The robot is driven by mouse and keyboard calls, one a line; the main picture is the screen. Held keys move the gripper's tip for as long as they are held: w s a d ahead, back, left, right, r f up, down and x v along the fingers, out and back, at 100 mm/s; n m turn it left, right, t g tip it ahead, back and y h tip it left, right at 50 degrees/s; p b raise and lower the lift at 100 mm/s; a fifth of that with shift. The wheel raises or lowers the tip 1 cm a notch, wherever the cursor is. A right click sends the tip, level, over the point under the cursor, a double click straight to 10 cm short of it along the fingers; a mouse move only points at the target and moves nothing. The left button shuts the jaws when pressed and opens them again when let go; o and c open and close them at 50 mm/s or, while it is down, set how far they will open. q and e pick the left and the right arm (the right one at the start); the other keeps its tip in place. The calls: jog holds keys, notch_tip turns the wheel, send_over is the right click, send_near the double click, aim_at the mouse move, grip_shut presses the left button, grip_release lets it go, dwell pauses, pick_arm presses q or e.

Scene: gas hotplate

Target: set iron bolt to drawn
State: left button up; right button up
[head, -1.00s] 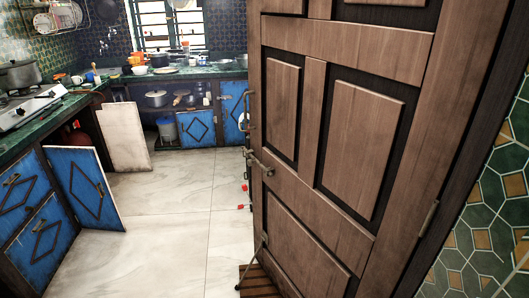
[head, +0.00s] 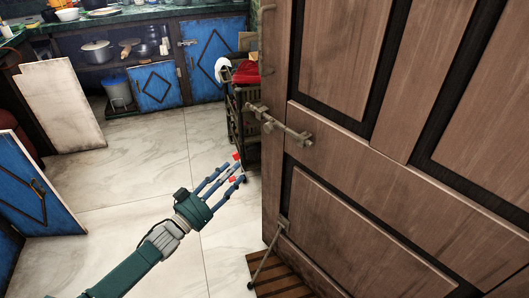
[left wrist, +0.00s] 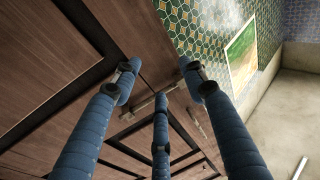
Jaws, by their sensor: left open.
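The iron bolt (head: 280,125) is a dull metal bar in brackets on the wooden door (head: 350,215), near its free edge, at mid-height in the head view. In the left wrist view my open gripper (left wrist: 158,82) faces the door (left wrist: 60,60). A metal bar that looks like the bolt (left wrist: 140,108) shows there, partly behind a finger. My right gripper is in neither view.
The door stands open, with a thin rod (head: 264,262) low on it. A dark rack with red cloth (head: 246,72) stands beyond its edge. A blue cabinet door (head: 35,190) is open at left. The tiled floor (head: 150,195) between is clear.

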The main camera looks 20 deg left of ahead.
aim_at(266, 129)
pick_arm(q)
jog(key=s+d+r+m+h+b, duration=0.25)
jog(key=d+r+h, duration=0.2)
jog(key=r, duration=0.45)
jog(key=shift+t, duration=0.3)
jog(key=x, duration=0.6)
jog(key=a+x, duration=0.1)
jog(key=x, duration=0.2)
jog(key=shift+w+r+p, duration=0.1)
jog(key=shift+w+p, duration=0.25)
jog(key=shift+w, duration=0.3)
jog(key=shift+w+d+r, duration=0.25)
jog(key=shift+w+d, duration=0.15)
jog(key=shift+w, duration=0.15)
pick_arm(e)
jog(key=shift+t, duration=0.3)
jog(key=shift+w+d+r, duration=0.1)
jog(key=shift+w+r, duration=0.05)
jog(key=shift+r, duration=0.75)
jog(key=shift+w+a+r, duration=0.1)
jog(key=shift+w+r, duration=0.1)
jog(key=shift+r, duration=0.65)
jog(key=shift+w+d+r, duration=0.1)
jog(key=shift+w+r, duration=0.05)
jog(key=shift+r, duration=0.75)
pick_arm(q)
grip_shut()
